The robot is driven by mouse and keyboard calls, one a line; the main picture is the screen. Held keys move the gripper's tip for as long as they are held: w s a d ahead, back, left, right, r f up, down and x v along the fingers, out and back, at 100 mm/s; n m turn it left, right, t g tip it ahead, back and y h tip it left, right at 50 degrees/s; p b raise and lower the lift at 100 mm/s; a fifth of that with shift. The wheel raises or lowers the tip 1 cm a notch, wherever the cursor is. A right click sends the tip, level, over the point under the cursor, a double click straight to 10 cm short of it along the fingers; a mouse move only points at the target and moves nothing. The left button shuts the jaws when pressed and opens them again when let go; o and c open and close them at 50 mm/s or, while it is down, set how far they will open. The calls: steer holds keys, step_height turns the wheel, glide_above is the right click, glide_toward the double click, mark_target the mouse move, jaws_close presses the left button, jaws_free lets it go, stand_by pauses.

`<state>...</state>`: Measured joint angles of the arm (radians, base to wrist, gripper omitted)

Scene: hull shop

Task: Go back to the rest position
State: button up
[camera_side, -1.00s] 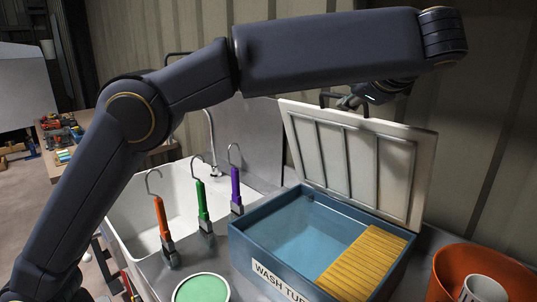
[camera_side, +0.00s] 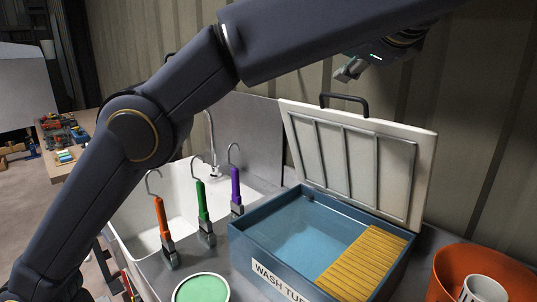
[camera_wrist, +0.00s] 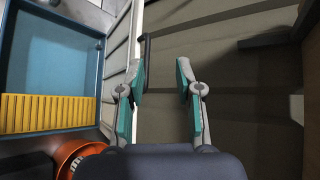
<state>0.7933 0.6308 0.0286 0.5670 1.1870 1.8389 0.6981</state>
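My gripper (camera_side: 350,70) is above the wash tub, higher than its raised lid. In the wrist view my gripper (camera_wrist: 160,82) shows its two fingers spread apart with nothing between them. The cream lid (camera_side: 350,160) stands open and tilted at the back of the blue wash tub (camera_side: 262,247). Its black handle (camera_side: 345,101) is on the top edge, apart from my fingers in the side view. The tub also shows in the wrist view (camera_wrist: 91,22), at the left.
A yellow slatted rack (camera_side: 365,262) lies in the tub's right part. An orange bucket (camera_side: 450,262) holding a white cup stands to the right. Orange, green and purple hooked tools (camera_side: 203,203) stand by the white sink (camera_side: 135,215). A corrugated wall (camera_side: 480,130) is behind.

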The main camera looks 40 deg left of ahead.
steer(key=s+a+r+n+g, duration=0.25)
steer(key=a+r, duration=0.25)
steer(key=a, duration=0.8)
steer(key=s+a+f+n+h, duration=0.2)
steer(key=s+a+f, duration=0.2)
steer(key=s+a, duration=0.65)
steer(key=s+a+f+n+h, duration=0.2)
steer(key=s+f+h, duration=0.2)
steer(key=s+f, duration=0.6)
steer(key=s+d+f+n+h, duration=0.1)
steer(key=d+f+n+h, duration=0.1)
steer(key=f, duration=0.6)
steer(key=s+d+f+n+h, duration=0.1)
steer(key=d+f+n+h, duration=0.1)
steer(key=d+f, duration=0.3)
steer(key=shift+s+d+f+n, duration=0.3)
steer(key=shift+f+n, duration=0.45)
steer(key=shift+f, duration=0.75)
